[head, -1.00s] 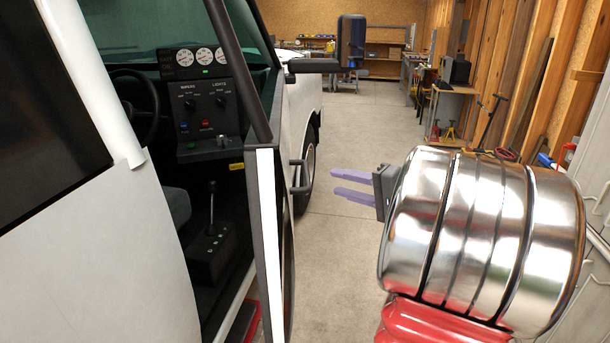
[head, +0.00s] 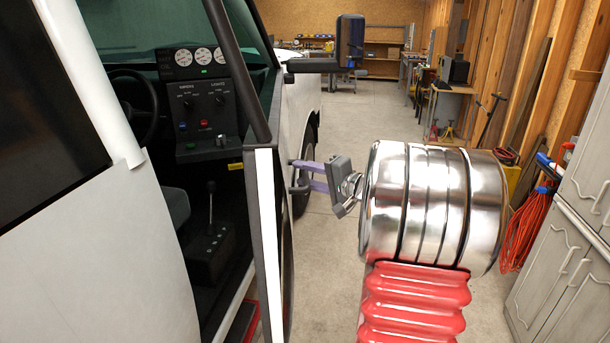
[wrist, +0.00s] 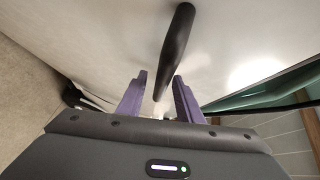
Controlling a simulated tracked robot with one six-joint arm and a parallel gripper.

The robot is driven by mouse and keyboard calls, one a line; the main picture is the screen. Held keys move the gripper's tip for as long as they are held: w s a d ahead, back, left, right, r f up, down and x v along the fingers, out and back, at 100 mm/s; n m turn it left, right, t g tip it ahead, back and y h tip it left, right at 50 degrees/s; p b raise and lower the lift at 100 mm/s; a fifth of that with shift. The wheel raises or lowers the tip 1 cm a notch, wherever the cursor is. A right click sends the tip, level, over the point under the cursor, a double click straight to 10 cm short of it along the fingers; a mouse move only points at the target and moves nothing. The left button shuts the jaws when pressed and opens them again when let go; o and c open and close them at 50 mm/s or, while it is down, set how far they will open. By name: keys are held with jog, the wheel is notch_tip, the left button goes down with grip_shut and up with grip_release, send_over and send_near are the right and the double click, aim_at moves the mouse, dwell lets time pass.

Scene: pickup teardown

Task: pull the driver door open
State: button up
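The driver door (head: 266,240) stands partly open, seen nearly edge-on in the head view, with the cab interior showing to its left. Its dark handle (head: 297,187) sticks out from the outer face. In the wrist view the handle (wrist: 178,45) is a dark bar in front of the pale door panel (wrist: 100,35). My gripper (head: 300,174) is at the handle, its purple fingers pointing at the door. In the wrist view my gripper (wrist: 158,92) is open, with the handle's lower end between the fingers and gaps visible on both sides.
A side mirror (head: 350,42) juts out above my gripper. Grey cabinets (head: 570,240) and a hanging orange cable (head: 526,230) stand at the right. The concrete floor (head: 365,125) beyond my arm is clear, with workbenches further back.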

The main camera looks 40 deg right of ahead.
jog(key=shift+c, duration=0.5)
grip_shut()
jog(key=shift+f, duration=0.1)
